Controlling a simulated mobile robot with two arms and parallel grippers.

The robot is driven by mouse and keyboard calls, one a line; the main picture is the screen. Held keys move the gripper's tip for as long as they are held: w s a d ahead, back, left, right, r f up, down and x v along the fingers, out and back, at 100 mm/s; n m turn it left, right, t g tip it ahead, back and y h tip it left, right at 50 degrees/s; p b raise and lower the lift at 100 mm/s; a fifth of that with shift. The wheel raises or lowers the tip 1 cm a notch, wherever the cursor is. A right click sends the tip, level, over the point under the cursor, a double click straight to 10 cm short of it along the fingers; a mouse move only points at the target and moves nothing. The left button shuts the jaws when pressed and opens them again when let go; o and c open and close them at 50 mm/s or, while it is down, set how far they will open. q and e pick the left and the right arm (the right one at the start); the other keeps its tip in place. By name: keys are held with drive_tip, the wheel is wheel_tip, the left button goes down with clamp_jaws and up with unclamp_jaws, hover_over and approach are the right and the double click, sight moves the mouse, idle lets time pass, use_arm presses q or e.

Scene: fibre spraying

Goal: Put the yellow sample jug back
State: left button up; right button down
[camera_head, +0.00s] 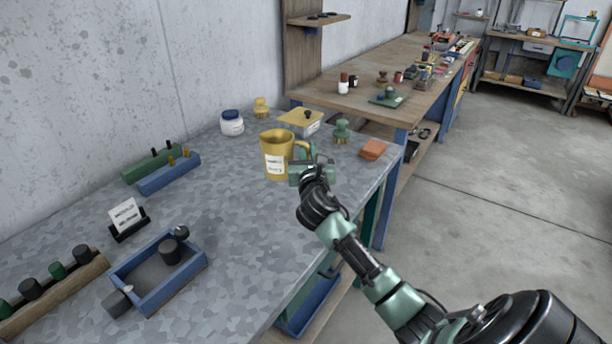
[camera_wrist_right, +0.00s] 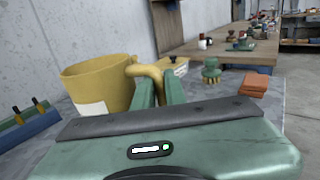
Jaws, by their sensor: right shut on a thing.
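The yellow sample jug (camera_head: 277,155) with a white label is upright at the back right of the grey metal table (camera_head: 225,215). Its handle faces right. My right gripper (camera_head: 304,153) is shut on the jug's handle. In the right wrist view the jug (camera_wrist_right: 97,85) is left of the two green fingers (camera_wrist_right: 159,88), and its handle passes between them. I cannot tell whether the jug's base touches the table. My left gripper is not in view.
Behind the jug stand a white jar with a blue lid (camera_head: 231,123) and a yellow-lidded box (camera_head: 301,121). A green knobbed piece (camera_head: 341,131) and orange blocks (camera_head: 373,149) are to its right. A blue tray (camera_head: 157,273) is front left. The table's middle is clear.

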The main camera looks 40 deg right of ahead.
drive_tip(key=shift+f+b, duration=0.7)
drive_tip(key=shift+f, duration=2.8)
drive_tip(key=shift+f, duration=0.1)
drive_tip(key=c, duration=1.5)
unclamp_jaws()
drive_tip(key=shift+o, duration=0.2)
drive_tip(key=v, duration=1.2)
